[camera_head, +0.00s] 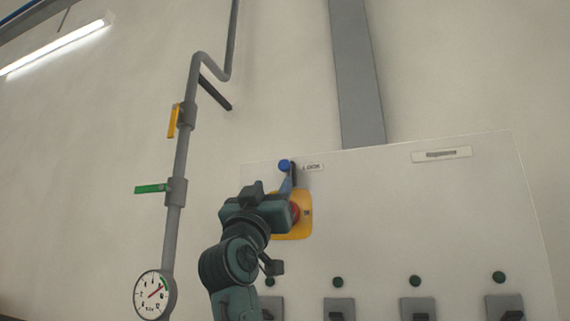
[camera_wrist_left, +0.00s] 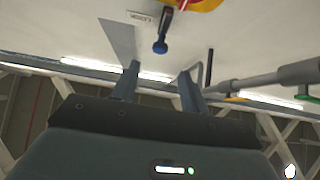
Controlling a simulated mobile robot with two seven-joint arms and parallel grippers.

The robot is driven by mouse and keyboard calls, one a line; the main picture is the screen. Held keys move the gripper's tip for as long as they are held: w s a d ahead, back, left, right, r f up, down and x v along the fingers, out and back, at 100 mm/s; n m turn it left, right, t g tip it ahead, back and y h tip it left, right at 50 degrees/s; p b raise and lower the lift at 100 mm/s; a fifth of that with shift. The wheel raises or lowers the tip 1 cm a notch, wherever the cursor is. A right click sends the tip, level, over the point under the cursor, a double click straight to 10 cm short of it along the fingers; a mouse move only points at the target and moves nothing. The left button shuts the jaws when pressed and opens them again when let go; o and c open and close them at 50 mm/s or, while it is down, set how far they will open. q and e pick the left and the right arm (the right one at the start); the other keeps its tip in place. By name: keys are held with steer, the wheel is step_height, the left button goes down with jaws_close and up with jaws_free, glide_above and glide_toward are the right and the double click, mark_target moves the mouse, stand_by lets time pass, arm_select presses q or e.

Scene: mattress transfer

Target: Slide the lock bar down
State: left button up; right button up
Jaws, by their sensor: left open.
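The lock bar is a short dark bar with a round blue knob (camera_head: 284,165) at its upper end. It sits on the pale panel beside a small "LOCK" label (camera_head: 313,167), above a red button (camera_head: 295,213) on a yellow plate (camera_head: 305,228). My left gripper (camera_head: 287,183) is just below the knob and hides part of the bar. In the left wrist view the blue knob (camera_wrist_left: 160,46) lies just past the tips of my open left gripper (camera_wrist_left: 158,72), roughly centred between the two fingers. Nothing is between the fingers. My right gripper is not in view.
A grey pipe (camera_head: 182,150) with a yellow handle (camera_head: 173,121), a green handle (camera_head: 152,188) and a pressure gauge (camera_head: 154,295) runs left of my arm. The panel's (camera_head: 430,215) lower part carries several switches and green indicators.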

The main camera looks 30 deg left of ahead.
mark_target(283, 166)
arm_select(q)
steer(key=p+x, duration=0.4)
steer(key=x, duration=0.6)
steer(key=shift+s, duration=0.1)
steer(key=shift+w+a+r+p, duration=0.1)
steer(key=shift+w+r+p, duration=0.2)
steer(key=shift+w+p, duration=0.1)
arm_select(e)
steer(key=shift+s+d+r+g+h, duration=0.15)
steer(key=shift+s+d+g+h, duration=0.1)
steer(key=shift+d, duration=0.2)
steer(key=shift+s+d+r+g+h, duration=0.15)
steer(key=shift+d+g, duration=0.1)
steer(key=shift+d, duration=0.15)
arm_select(q)
steer(key=shift+c, duration=0.5)
jaws_close()
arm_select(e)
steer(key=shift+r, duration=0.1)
